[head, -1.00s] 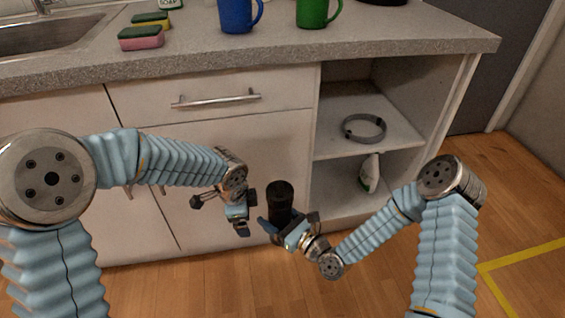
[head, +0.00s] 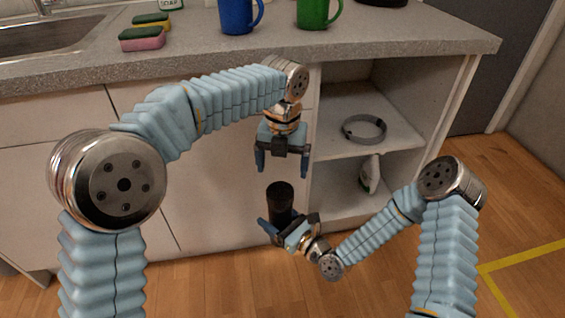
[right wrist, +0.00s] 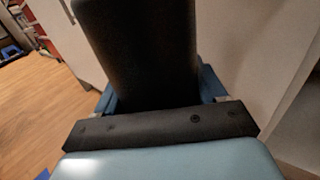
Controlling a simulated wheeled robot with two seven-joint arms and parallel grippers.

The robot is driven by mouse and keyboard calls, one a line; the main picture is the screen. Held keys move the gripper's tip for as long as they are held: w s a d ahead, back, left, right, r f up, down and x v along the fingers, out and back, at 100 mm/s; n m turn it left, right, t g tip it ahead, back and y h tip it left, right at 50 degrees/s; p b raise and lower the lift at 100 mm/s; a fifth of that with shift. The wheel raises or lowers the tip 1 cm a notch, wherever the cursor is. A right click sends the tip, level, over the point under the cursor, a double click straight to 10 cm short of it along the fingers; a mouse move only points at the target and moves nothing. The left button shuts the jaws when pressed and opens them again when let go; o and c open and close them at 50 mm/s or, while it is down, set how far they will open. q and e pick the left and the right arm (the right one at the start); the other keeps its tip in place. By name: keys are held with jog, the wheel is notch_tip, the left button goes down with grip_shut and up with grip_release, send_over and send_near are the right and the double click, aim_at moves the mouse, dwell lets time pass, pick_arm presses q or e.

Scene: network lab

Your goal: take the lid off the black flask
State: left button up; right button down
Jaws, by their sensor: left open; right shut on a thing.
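The black flask (head: 281,204) stands upright in front of the cabinet, held by my right gripper (head: 284,228). That gripper is shut around the flask's lower part; the flask also fills the upper middle of the right wrist view (right wrist: 145,50). The lid at the flask's top is dark like the body, and I cannot make out its seam. My left gripper (head: 283,165) points straight down just above the flask top. Its two blue fingers are apart with nothing between them, and a gap shows between fingertips and lid.
Behind is a cabinet with a grey countertop (head: 400,50). A blue mug (head: 236,14), a green mug (head: 312,13) and sponges (head: 143,39) stand on it. The open shelves at right hold a grey ring (head: 364,129) and a white bottle (head: 370,174).

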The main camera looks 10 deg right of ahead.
aim_at(283, 190)
pick_arm(q)
notch_tip(283, 190, down, 8)
jog(key=shift+f, duration=0.1)
dwell(0.4)
jog(key=shift+c, duration=0.4)
